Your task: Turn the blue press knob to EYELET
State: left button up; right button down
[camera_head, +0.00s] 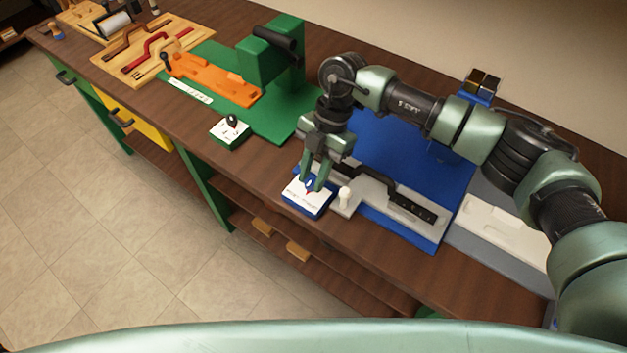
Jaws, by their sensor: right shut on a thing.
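The blue press knob (309,187) sits on a small blue box with a white top plate (296,194) at the bench's front edge. My right gripper (313,184) points down at the box, its two fingers shut on the knob from either side. The fingers hide most of the knob. A small red mark shows by it. The lettering on the plate is too small to read, so I cannot tell which setting the knob points at. The blue press base (425,170) lies behind the box, partly hidden by my right arm. My left gripper does not show.
Left is a green box with a black knob (231,127), then a green press (268,55) with an orange piece (212,80). Bare wood (262,160) lies between the boxes.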

jog(key=n+b, duration=0.1)
jog(key=n, duration=0.1)
jog(key=n+h+b, duration=0.1)
jog(key=n+b, duration=0.1)
jog(key=shift+w+a+f+g, duration=0.1)
jog(key=shift+a+g, duration=0.05)
jog(key=shift+g, duration=0.15)
jog(key=shift+n+h+b, duration=0.6)
jog(key=shift+n+b, duration=0.3)
jog(key=c, duration=1.1)
grip_release()
jog(key=shift+c, duration=0.2)
jog(key=shift+r, duration=0.2)
jog(key=b+v, duration=0.1)
jog(key=v, duration=0.6)
jog(key=shift+w+r+b, duration=0.2)
jog(key=shift+r+b, duration=0.1)
jog(key=shift+b, duration=0.1)
